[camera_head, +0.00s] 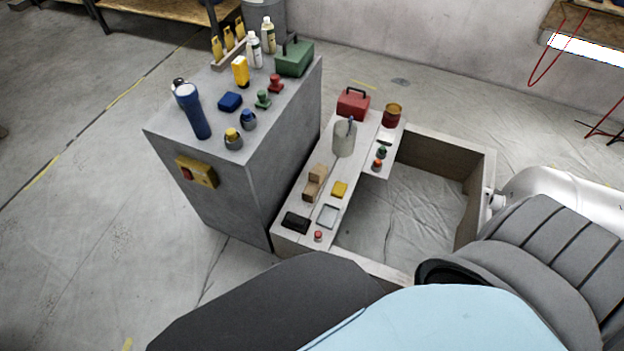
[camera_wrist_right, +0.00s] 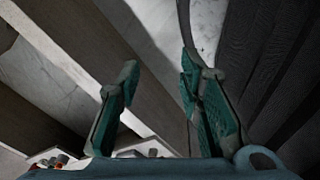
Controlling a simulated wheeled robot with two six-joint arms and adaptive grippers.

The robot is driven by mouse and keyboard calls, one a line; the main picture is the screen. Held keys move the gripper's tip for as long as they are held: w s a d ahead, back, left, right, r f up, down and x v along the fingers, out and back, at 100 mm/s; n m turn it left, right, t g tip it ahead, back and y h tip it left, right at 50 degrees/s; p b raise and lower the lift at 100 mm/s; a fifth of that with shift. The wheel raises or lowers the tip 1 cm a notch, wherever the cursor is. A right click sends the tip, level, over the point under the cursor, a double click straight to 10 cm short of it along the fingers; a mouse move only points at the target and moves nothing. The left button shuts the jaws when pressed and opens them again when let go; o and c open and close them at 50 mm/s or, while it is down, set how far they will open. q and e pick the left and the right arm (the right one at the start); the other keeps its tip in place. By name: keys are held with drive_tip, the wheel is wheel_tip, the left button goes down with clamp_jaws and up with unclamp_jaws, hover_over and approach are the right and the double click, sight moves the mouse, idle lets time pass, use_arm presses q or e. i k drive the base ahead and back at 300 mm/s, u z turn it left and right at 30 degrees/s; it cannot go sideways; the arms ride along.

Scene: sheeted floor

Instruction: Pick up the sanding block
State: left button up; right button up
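I cannot tell for sure which item is the sanding block. Block-like items in the head view are a small yellow block (camera_head: 339,189) and a stepped tan-brown block (camera_head: 314,181) on the low white ledge (camera_head: 291,241), and a blue block (camera_head: 230,102) on the tall grey cabinet (camera_head: 215,185). My right gripper (camera_wrist_right: 160,85) shows in the right wrist view with its two green fingers apart and nothing between them. It is away from these blocks. My left gripper is not in view.
The ledge also carries a black tray (camera_head: 296,222), a grey tray (camera_head: 327,216), a pale canister (camera_head: 344,139) and a red toolbox (camera_head: 353,103). A white tank (camera_head: 565,197) lies at right.

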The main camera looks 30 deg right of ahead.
sight(294, 221)
drive_tip(key=z, duration=0.65)
drive_tip(key=k, duration=0.25)
drive_tip(key=u, duration=3.4)
drive_tip(key=i, duration=0.15)
drive_tip(key=z, duration=2.05)
drive_tip(key=i, duration=1.05)
drive_tip(key=z, duration=1.05)
drive_tip(key=i, duration=0.7)
drive_tip(key=z, duration=0.8)
